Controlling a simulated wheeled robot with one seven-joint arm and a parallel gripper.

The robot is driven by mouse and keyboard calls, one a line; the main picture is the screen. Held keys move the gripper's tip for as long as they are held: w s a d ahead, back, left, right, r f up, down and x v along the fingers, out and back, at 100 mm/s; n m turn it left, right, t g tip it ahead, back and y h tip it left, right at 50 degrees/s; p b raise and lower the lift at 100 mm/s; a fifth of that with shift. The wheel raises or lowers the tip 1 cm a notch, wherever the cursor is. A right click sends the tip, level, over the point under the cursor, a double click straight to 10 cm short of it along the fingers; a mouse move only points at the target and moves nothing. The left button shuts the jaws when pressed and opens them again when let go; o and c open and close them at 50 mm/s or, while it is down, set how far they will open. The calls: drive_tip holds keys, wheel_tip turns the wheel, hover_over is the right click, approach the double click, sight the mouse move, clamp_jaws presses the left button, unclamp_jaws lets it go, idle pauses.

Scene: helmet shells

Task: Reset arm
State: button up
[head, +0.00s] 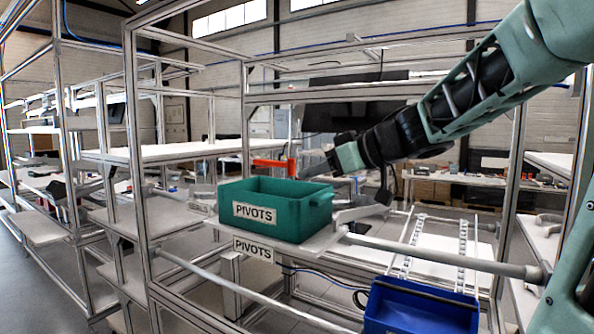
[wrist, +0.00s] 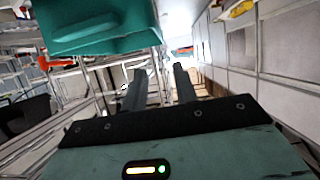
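My gripper (head: 308,171) is at the end of my green and black arm, which reaches in from the upper right. It is just above and behind the right end of the green bin (head: 270,229), apart from it as far as I can tell. In the wrist view my gripper (wrist: 158,78) shows its two dark fingers spread, with nothing between them. The green bin (wrist: 98,28) fills the upper left there.
The bin is labelled PIVOTS and sits on a rack shelf (head: 316,244). A red-orange part (head: 268,163) shows behind it. A blue bin (head: 420,310) is lower right. A horizontal rail (head: 440,258) and metal posts (head: 138,150) surround the space.

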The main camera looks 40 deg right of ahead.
drive_tip(key=shift+s+d+r+p, duration=0.2)
drive_tip(key=shift+s+r+p, duration=0.1)
drive_tip(key=shift+s, duration=0.25)
drive_tip(key=w+a+f+g+h+b, duration=0.1)
drive_tip(key=w+a+f+b, duration=0.1)
drive_tip(key=a+f, duration=0.55)
drive_tip(key=w+a+f+g+h+b, duration=0.1)
drive_tip(key=w+a+f+h+b, duration=0.15)
drive_tip(key=a+f, duration=0.5)
drive_tip(key=s+a+f+n+g+b, duration=0.1)
drive_tip(key=s+a+f+g, duration=0.4)
drive_tip(key=s+f, duration=0.3)
drive_tip(key=s+a+f+n+g+b, duration=0.2)
drive_tip(key=s+a+f+g, duration=0.3)
drive_tip(key=s, duration=1.1)
wheel_tip(320, 180, down, 4)
drive_tip(key=shift+s+a+f+n+g, duration=0.1)
drive_tip(key=shift+s+a+n+g, duration=0.25)
drive_tip(key=shift+a, duration=0.65)
